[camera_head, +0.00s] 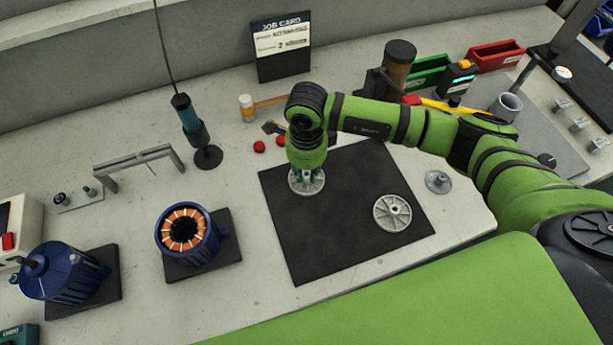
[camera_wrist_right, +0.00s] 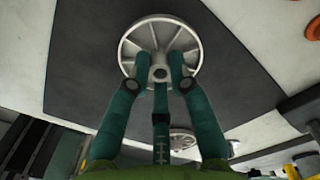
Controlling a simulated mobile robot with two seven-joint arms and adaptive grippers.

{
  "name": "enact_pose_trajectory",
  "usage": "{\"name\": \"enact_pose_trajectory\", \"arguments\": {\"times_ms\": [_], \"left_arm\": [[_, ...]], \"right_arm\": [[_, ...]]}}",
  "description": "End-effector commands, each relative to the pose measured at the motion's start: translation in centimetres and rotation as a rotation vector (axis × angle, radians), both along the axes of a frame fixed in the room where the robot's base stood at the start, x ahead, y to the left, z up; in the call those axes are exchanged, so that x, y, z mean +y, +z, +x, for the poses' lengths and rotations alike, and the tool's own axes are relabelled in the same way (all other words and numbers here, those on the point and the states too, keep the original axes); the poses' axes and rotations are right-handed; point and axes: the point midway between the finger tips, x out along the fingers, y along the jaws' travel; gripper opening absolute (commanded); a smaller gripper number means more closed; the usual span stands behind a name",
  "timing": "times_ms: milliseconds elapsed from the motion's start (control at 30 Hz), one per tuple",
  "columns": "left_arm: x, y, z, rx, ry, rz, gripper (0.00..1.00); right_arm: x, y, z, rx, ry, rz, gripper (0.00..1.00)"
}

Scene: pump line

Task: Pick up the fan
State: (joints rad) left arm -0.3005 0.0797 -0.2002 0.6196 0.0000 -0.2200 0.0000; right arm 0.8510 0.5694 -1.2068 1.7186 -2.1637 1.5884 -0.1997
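Two grey spoked discs lie at the black mat (camera_head: 335,260), and either matches a fan. One disc (camera_head: 296,188) is under my right gripper (camera_head: 306,173) at the mat's upper left; the other disc (camera_head: 393,213) lies flat at the mat's right. In the right wrist view, the first disc (camera_wrist_right: 135,31) shows its rim, spokes and hub. The green fingers of my right gripper (camera_wrist_right: 160,68) reach down close around its hub. I cannot tell whether they press on it or whether the disc is off the mat. My left gripper is out of view.
A blue motor housing with copper windings (camera_head: 187,229) and a closed blue motor (camera_head: 62,272) stand at left. A small flanged part (camera_head: 438,181) sits right of the mat. The mat's lower left is clear.

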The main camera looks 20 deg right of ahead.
Motion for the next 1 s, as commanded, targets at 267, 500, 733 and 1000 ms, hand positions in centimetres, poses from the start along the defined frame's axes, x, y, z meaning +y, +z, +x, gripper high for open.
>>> {"name": "enact_pose_trajectory", "arguments": {"times_ms": [267,500,733,1000], "left_arm": [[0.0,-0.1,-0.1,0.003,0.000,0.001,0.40],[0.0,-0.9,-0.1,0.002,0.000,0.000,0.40],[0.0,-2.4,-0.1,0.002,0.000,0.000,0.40],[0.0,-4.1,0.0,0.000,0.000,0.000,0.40]], "right_arm": [[0.0,0.1,0.0,-0.001,-0.001,0.000,0.03],[0.0,1.7,0.1,-0.005,0.000,0.001,0.03],[-2.1,5.2,-1.6,-0.003,-0.001,-0.003,0.03],[-6.5,8.8,-5.6,-0.003,-0.002,-0.003,0.03]]}}
